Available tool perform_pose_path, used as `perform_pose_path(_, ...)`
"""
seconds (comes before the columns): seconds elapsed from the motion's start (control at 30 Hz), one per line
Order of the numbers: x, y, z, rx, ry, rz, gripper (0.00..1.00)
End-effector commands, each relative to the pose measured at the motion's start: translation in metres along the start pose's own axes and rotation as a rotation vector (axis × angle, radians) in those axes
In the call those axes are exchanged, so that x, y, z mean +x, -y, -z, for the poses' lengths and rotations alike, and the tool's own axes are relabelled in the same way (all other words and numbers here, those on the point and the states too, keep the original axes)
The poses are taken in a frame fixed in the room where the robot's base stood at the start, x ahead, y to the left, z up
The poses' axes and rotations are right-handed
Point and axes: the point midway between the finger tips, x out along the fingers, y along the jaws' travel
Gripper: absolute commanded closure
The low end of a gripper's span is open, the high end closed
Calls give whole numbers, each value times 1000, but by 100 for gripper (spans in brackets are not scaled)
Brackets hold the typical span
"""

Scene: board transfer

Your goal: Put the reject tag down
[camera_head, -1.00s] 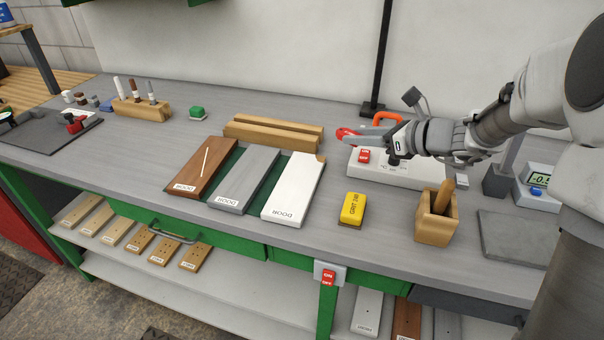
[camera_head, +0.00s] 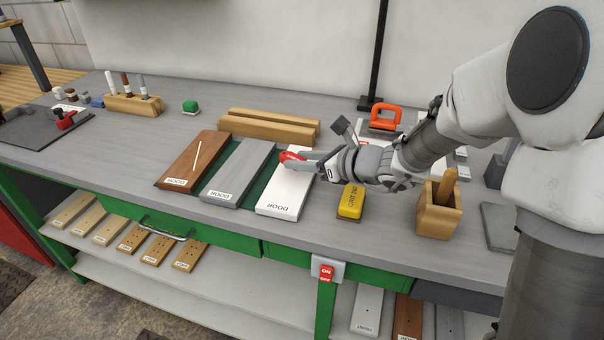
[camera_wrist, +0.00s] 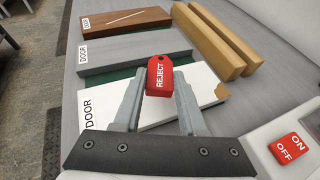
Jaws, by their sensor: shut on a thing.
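The red reject tag (camera_wrist: 160,76) is held between the two fingers of my gripper (camera_wrist: 158,100) in the wrist view, with its word REJECT facing the camera. In the head view the tag (camera_head: 291,156) shows at the tip of my gripper (camera_head: 305,160), over the far part of the white door board (camera_head: 283,196). The white board also shows below the fingers in the wrist view (camera_wrist: 203,80); its far right corner has a tan, damaged-looking patch. Whether the tag touches the board is hard to tell.
A grey board (camera_head: 238,172) and a brown board with a pale streak (camera_head: 196,158) lie left of the white one. Wooden rails (camera_head: 268,128) stand behind. A yellow grit block (camera_head: 350,203), a wooden holder (camera_head: 438,212) and an orange-handled device (camera_head: 384,117) are to the right.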

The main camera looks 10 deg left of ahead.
Motion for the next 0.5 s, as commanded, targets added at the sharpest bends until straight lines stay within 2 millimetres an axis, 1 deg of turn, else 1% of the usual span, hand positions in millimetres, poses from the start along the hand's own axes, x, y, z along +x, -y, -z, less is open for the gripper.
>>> perform_pose_path(0.03, 4, 0, 10, 4, -2, -1, 100)
perform_pose_path(0.1, 8, 0, 21, 5, -2, -2, 100)
perform_pose_path(0.2, 12, 0, 30, 4, -1, 0, 100)
perform_pose_path(0.5, 12, 0, 31, 2, 0, 1, 100)
